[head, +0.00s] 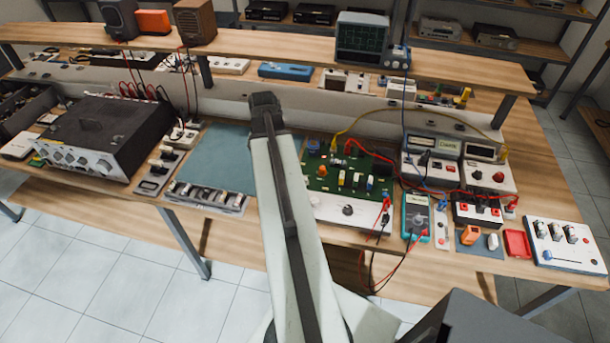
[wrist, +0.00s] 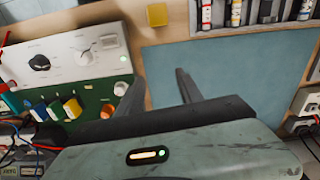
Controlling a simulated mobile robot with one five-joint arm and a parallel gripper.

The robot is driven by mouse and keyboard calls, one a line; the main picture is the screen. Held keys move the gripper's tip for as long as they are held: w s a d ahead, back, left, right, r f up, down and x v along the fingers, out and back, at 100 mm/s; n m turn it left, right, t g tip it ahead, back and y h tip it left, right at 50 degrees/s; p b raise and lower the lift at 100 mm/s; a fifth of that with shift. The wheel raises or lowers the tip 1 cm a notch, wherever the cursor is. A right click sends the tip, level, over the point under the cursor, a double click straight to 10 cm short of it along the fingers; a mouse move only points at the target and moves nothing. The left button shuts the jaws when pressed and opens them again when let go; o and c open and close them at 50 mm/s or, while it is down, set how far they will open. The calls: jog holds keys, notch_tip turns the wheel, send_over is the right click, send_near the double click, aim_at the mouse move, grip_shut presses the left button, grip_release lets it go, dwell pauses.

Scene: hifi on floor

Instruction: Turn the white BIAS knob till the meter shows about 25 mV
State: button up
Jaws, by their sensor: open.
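The white control panel (wrist: 70,25) in front of the green circuit board (wrist: 95,95) is at the upper left of the wrist view. It carries a black knob (wrist: 39,62) and, to its right, a pale knob (wrist: 82,54) that looks like the white BIAS knob; its lettering is unreadable. In the head view my arm hides part of the panel (head: 325,210), and I cannot make out the white knob there. My gripper (wrist: 160,95) is open and empty, to the right of the panel, apart from the knob. The teal handheld meter (head: 415,215) has an unreadable display.
A blue-green mat (head: 215,155) lies clear left of the board. Red and black leads (head: 385,215) hang near the handheld meter. Bench meters (head: 430,145) stand behind it. A dark amplifier (head: 100,135) is at left. A raised shelf (head: 280,50) spans the back.

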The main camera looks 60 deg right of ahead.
jog(key=s+d+m, duration=0.1)
jog(key=s+d, duration=0.3)
jog(key=s+d+m, duration=0.2)
jog(key=s+d, duration=0.1)
jog(key=s, duration=0.1)
jog(key=shift+s+d, duration=0.2)
jog(key=shift+d, duration=0.15)
notch_tip(320, 180, down, 8)
jog(key=b, duration=0.8)
jog(key=shift+w, duration=0.1)
jog(key=shift+r, duration=0.1)
grip_shut()
